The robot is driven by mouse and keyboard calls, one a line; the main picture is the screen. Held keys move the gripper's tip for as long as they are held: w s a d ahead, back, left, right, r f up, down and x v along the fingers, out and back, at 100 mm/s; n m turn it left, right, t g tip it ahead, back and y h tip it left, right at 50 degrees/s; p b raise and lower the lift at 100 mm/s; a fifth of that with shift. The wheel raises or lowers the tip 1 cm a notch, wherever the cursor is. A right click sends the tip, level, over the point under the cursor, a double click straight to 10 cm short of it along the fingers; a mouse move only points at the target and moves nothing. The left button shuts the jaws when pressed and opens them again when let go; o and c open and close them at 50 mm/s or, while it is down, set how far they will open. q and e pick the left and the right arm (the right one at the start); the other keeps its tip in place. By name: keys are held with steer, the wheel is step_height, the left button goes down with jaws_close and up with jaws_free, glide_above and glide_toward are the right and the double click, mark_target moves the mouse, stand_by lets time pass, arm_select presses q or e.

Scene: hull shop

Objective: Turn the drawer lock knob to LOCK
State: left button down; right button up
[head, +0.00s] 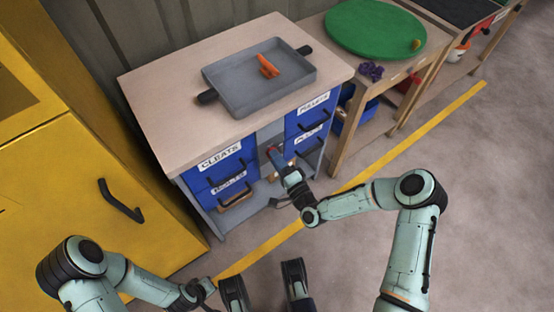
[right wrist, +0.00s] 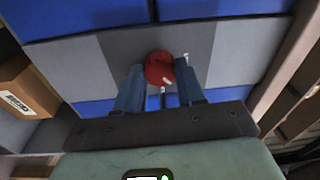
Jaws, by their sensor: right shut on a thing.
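The red round lock knob (right wrist: 159,68) sits on a grey strip between the blue drawer fronts of the workbench. In the right wrist view it has a small pale mark pointing to the lower right. My right gripper (right wrist: 160,88) is shut on the knob, one finger on each side. In the head view the knob (head: 271,150) shows just past my right gripper (head: 275,156). The lock lettering cannot be read. My left gripper (head: 264,283) is open and empty at the bottom of the head view, away from the bench.
The bench (head: 160,90) has drawers labelled CLEATS and others, with black handles. A grey tray (head: 235,85) with an orange object (head: 268,67) stands on top. A yellow cabinet (head: 90,190) is at left. A cardboard box (right wrist: 27,88) sits in a lower opening. The floor at right is clear.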

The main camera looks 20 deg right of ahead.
steer(key=shift+d+f+n+y, duration=0.1)
steer(key=shift+n+y, duration=0.2)
steer(key=shift+n, duration=2.4)
steer(key=shift+d+n+y, duration=0.1)
steer(key=shift+n+y, duration=0.2)
steer(key=shift+n, duration=2.4)
steer(key=o, duration=1)
steer(key=shift+o, duration=0.2)
